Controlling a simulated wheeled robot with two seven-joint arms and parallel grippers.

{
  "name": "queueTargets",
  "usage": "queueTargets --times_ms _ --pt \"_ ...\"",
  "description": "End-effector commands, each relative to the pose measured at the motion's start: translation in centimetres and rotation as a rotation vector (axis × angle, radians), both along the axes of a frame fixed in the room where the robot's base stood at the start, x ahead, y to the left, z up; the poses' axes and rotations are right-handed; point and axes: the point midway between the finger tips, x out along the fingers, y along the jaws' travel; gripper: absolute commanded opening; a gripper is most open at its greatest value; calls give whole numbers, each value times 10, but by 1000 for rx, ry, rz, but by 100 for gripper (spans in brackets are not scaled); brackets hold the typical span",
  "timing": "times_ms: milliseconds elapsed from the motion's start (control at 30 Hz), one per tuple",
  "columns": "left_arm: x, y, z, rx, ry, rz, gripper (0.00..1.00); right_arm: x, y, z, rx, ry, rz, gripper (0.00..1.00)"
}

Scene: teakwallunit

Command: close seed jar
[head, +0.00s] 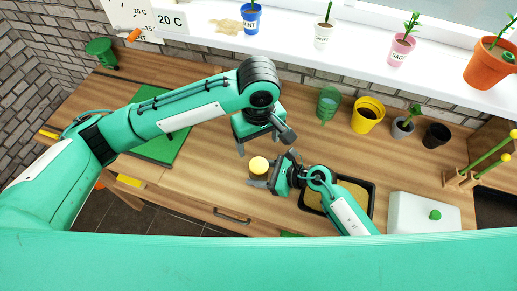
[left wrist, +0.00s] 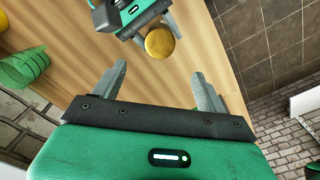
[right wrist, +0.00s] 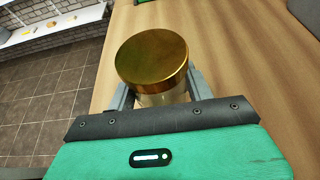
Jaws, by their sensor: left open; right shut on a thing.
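The seed jar (head: 258,169) stands on the wooden worktop near its front edge, with a round gold lid on top. In the right wrist view its gold lid (right wrist: 152,58) sits over a pale, clear body between my fingers. My right gripper (head: 272,181) is shut on the jar's body below the lid. The jar also shows in the left wrist view (left wrist: 160,43). My left gripper (head: 266,146) is open and empty, above and behind the jar in the head view. Its spread fingers show in the left wrist view (left wrist: 158,90). Whether the lid is fully seated is not clear.
A black tray (head: 369,207) of soil and a white box (head: 422,213) with a green knob lie to the right. A green cup (head: 327,103), a yellow pot (head: 367,115) and small pots stand behind. A green mat (head: 160,148) lies left. The worktop's front edge is close to the jar.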

Motion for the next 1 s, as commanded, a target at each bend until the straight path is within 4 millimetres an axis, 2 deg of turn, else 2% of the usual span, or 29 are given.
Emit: queueTargets --times_ms 133,400,433,533,833,1000 --pt "0 0 10 0 0 -1 75 0 0 0 0 0 0 0" --pt "0 0 11 1 0 0 75 0 0 0 0 0 0 0" --pt "0 0 11 1 0 0 75 0 0 0 0 0 0 56" --pt "0 0 11 1 0 0 75 0 0 0 0 0 0 75" --pt "0 0 10 1 0 0 75 0 -1 0 0 0 0 77" --pt "0 0 5 1 0 0 75 -3 -11 2 -2 -2 0 77"
